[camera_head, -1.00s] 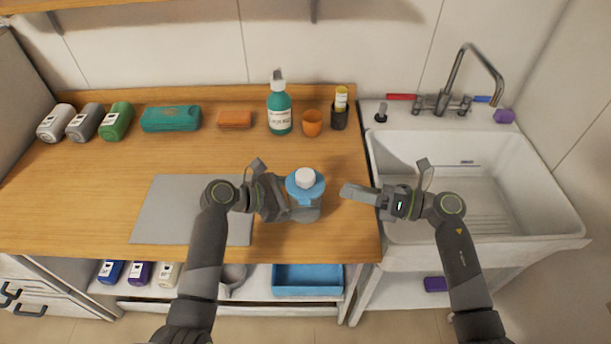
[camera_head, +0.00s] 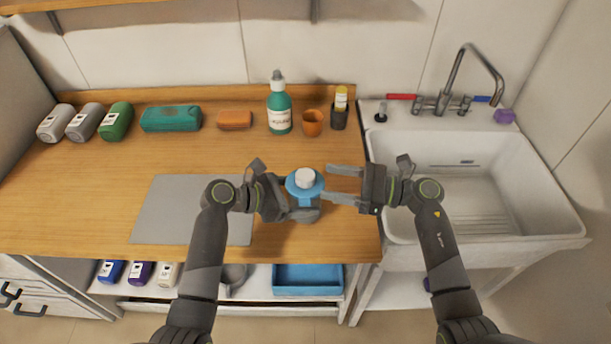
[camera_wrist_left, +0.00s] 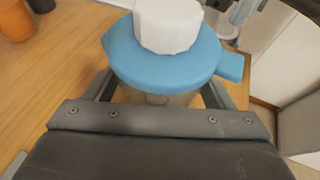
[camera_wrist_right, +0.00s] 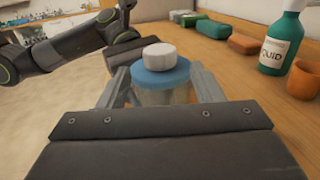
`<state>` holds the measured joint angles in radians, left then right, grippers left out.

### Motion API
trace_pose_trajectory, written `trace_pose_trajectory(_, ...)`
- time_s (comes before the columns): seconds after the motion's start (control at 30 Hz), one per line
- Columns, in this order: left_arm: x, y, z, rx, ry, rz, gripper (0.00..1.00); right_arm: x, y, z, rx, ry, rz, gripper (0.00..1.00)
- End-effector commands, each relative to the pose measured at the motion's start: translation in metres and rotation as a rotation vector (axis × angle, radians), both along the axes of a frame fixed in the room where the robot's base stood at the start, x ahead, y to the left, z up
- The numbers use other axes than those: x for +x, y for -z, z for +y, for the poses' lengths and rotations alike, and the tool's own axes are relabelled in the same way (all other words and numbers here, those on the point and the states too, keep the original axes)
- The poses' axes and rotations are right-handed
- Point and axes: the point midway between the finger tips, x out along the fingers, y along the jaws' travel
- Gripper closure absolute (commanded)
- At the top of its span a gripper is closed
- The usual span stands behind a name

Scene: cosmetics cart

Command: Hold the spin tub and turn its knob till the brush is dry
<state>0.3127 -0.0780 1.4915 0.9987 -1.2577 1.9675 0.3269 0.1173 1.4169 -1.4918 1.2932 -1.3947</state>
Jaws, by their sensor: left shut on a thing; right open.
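The spin tub is a clear cup with a blue lid (camera_head: 305,193) and a white knob (camera_head: 305,178) on top. It stands upright on the wooden counter. The lid (camera_wrist_left: 165,60) and knob (camera_wrist_left: 168,24) fill the top of the left wrist view. My left gripper (camera_head: 298,207) is shut on the tub's body from the left. My right gripper (camera_head: 340,184) is open just right of the tub, its fingers pointing left. In the right wrist view the knob (camera_wrist_right: 160,56) and lid (camera_wrist_right: 161,76) show between its open fingers. I cannot see a brush inside the tub.
A grey mat (camera_head: 165,210) lies left of the tub. A white sink (camera_head: 500,228) is at the right. The counter just behind the tub is clear.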

Motion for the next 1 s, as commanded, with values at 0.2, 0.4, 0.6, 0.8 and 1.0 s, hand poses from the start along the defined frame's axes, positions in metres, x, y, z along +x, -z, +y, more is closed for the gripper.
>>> trace_pose_trajectory(0.2, 0.000, -0.001, 0.000, -0.001, 0.000, -0.001, 0.55, 0.009, -0.001, 0.042, 0.002, -0.001, 0.002, 0.40)
trace_pose_trajectory(0.4, 0.000, -0.001, 0.000, -0.001, 0.000, -0.001, 0.55, 0.014, -0.001, 0.063, 0.002, 0.000, 0.003, 0.40)
trace_pose_trajectory(0.6, 0.000, -0.001, 0.000, -0.001, 0.000, 0.000, 0.55, 0.015, 0.000, 0.068, -0.001, 0.001, 0.001, 0.40)
trace_pose_trajectory(0.8, 0.000, -0.001, 0.000, -0.001, 0.000, 0.000, 0.55, 0.015, 0.000, 0.067, -0.001, 0.001, 0.001, 0.44)
trace_pose_trajectory(1.0, 0.000, 0.000, 0.000, -0.001, 0.000, 0.000, 0.55, 0.015, 0.000, 0.067, -0.001, 0.001, 0.002, 0.70)
